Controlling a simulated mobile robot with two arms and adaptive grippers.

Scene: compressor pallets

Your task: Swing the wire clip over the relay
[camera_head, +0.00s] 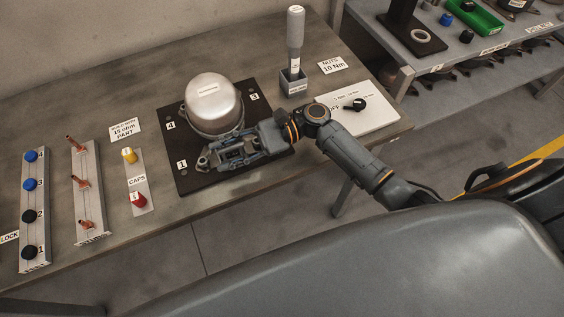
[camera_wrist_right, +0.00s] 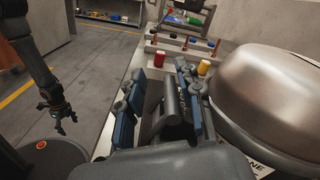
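The silver domed compressor (camera_head: 212,103) stands on a black plate (camera_head: 183,150) on the workbench; its dome fills the right of the right wrist view (camera_wrist_right: 270,95). A thin wire-like loop (camera_head: 222,135) shows low around its near side; I cannot tell whether it is the wire clip. My right gripper (camera_head: 214,160) is at the compressor's near side, low over the plate. In the right wrist view its two blue-padded fingers are apart, with a dark piece between them that I cannot identify. The relay is not distinguishable. My left gripper (camera_wrist_right: 60,112) hangs over the floor, fingers spread and empty.
Left on the bench are the yellow and red caps strip (camera_head: 135,178), a rail with copper pieces (camera_head: 92,210) and a rail of blue and black knobs (camera_head: 36,215). A tool in a holder (camera_head: 294,82) and a white panel with a black knob (camera_head: 372,118) stand right.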

